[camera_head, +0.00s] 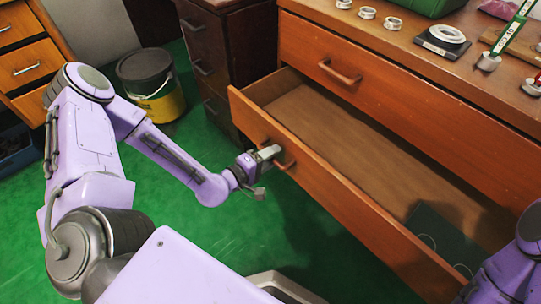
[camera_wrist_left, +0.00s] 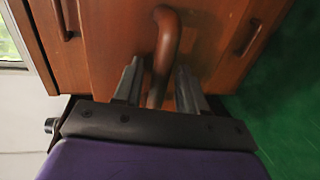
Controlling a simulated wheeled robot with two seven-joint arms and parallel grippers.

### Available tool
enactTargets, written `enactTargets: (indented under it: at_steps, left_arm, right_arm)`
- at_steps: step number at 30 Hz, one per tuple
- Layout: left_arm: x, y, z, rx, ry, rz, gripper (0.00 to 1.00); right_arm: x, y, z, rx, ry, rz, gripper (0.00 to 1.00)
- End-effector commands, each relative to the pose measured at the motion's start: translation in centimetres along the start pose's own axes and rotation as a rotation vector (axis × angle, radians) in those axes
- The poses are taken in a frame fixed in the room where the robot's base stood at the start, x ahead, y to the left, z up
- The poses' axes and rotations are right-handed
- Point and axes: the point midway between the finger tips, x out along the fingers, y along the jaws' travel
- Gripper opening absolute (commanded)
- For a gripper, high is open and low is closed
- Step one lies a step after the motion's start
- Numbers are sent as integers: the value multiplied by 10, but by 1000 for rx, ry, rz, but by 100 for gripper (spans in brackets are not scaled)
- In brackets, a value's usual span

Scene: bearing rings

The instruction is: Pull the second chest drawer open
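The second chest drawer (camera_head: 340,194) stands pulled well out of the wooden chest, and its inside shows. My left gripper (camera_head: 272,153) is at its front, at the brown curved drawer handle (camera_head: 287,160). In the left wrist view the handle (camera_wrist_left: 166,40) runs between the two fingers of my left gripper (camera_wrist_left: 158,82). The fingers sit close on both sides of it and appear shut on it. Part of my right arm (camera_head: 510,265) shows at the lower right; its gripper is out of view.
The top drawer (camera_head: 400,92) is closed. A dark flat item (camera_head: 440,237) lies in the open drawer's right end. A bucket (camera_head: 152,85) stands on the green floor at left.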

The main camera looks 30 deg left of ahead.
Motion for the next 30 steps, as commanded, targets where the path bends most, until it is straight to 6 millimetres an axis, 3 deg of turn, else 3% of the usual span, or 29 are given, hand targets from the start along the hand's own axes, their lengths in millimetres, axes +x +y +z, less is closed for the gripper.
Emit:
enactTargets:
  at_steps: [9,21,24,30]
  left_arm:
    - [-6,1,-1,-1,3,0,40]
    - [-90,5,0,-1,3,0,40]
    - [-102,3,0,-1,1,0,40]
    - [-106,0,0,-1,0,1,40]
  right_arm:
    - [-3,0,-1,0,0,0,43]
    - [-40,4,-16,0,0,0,43]
    - [-43,4,-18,0,0,0,43]
    - [-42,4,-18,0,0,0,43]
